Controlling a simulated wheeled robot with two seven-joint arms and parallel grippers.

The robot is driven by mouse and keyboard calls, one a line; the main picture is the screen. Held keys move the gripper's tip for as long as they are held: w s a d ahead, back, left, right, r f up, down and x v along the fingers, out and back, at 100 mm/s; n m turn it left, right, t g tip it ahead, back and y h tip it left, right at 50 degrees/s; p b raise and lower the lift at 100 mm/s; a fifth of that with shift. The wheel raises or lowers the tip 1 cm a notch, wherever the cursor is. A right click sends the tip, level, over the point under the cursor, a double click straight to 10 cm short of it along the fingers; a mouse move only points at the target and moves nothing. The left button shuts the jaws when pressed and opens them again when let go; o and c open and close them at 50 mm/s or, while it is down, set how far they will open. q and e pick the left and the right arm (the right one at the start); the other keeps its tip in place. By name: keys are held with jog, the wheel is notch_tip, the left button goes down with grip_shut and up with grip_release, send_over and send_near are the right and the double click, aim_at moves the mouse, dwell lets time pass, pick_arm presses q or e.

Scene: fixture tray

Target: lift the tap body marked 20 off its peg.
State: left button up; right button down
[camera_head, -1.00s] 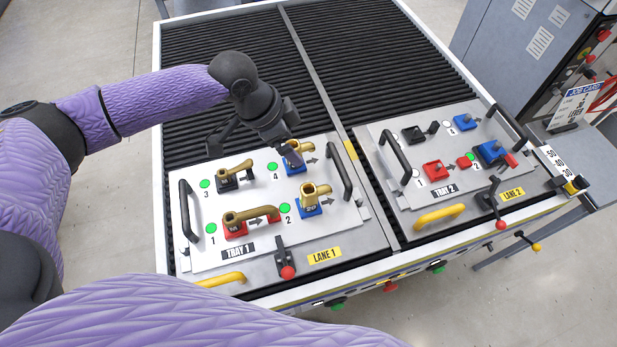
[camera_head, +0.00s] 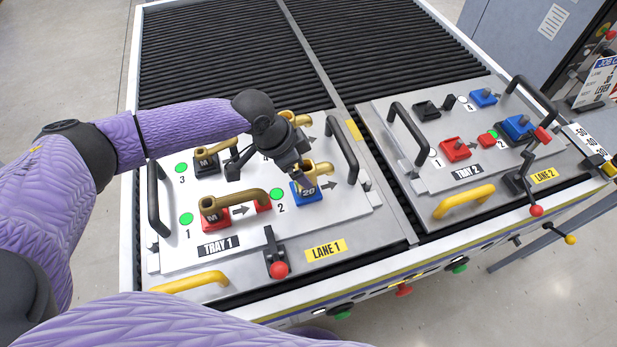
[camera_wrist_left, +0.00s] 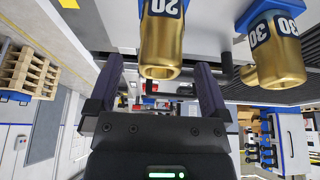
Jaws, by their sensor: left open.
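The tap body marked 20 (camera_head: 321,174) is brass and stands upright on a blue base at position 2 of tray 1 (camera_head: 345,205). In the left wrist view the tap body (camera_wrist_left: 162,48) fills the upper middle, its 20 label at the top edge. My left gripper (camera_head: 299,166) is beside this tap in the head view, partly covering it. In the wrist view my two open fingers (camera_wrist_left: 158,90) are spread to either side just below the tap's open end, with nothing held. Whether a finger touches the tap cannot be told. My right gripper is not in view.
Another brass tap, marked 30 (camera_wrist_left: 277,55), is close beside it, half hidden behind my gripper in the head view. Brass taps marked M stand at position 1 (camera_head: 240,203) and position 3 (camera_head: 215,152). Black handles (camera_head: 342,150) edge the tray; tray 2 (camera_head: 440,185) is right.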

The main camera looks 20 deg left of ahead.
pick_arm(q)
jog(key=x, duration=0.3)
jog(key=shift+d+f+b, duration=0.1)
jog(key=shift+f+b, duration=0.2)
jog(key=shift+b, duration=0.05)
grip_shut()
jog(key=shift+r, duration=0.1)
